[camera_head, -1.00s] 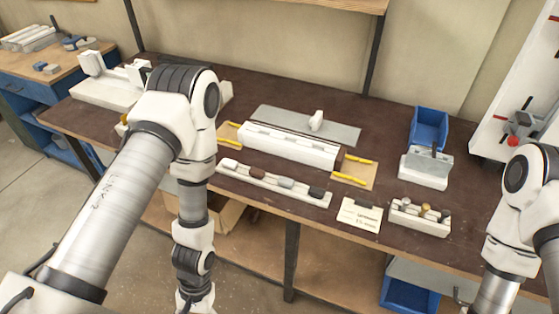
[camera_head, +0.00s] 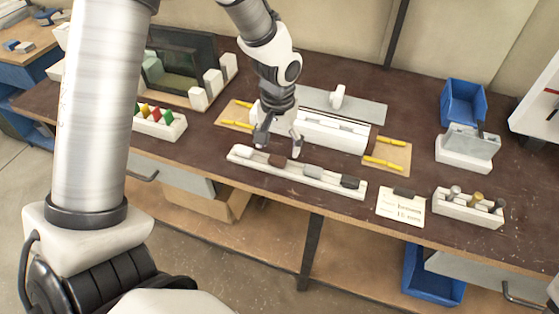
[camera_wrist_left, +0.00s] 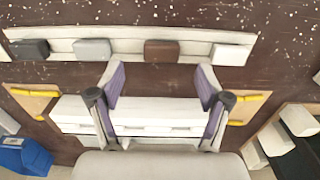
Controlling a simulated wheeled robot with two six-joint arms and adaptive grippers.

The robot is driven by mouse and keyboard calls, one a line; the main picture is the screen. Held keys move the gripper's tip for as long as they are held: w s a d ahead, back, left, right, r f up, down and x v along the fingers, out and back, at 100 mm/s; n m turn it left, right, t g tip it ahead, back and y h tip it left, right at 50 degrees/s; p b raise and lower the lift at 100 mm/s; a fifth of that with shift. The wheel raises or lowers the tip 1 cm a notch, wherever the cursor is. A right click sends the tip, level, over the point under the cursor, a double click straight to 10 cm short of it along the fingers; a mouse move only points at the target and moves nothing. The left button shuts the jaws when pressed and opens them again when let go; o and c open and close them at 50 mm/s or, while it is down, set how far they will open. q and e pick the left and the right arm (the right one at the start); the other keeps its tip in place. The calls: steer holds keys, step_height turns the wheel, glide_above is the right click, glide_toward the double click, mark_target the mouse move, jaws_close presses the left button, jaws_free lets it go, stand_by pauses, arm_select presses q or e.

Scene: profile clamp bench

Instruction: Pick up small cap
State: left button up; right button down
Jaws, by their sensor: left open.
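A long white rack (camera_head: 330,187) holds a row of small caps or blocks. From left to right in the head view they are a white one (camera_head: 246,153), a brown one (camera_head: 277,162), a grey one (camera_head: 312,171) and a dark one (camera_head: 350,182). I cannot tell which is the small cap. My left gripper (camera_head: 280,147) is open and empty, pointing down just behind the rack near the brown piece. In the left wrist view its purple-padded fingers (camera_wrist_left: 159,78) are spread, with the brown piece (camera_wrist_left: 161,50) ahead between them. My right gripper is not in view.
A white profile block (camera_head: 332,134) with yellow strips beside it stands behind the rack, under the gripper. A label card (camera_head: 400,206), a peg block (camera_head: 468,208) and a blue bin (camera_head: 464,102) are to the right. A holder with colored pieces (camera_head: 160,123) is at left.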

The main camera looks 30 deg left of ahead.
mark_target(277, 159)
arm_select(q)
step_height(277, 159, down, 5)
steer(key=shift+a+r, duration=0.1)
steer(key=shift+a, duration=0.05)
steer(key=c, duration=0.8)
steer(key=shift+r+p, duration=0.1)
steer(key=shift+p, duration=0.2)
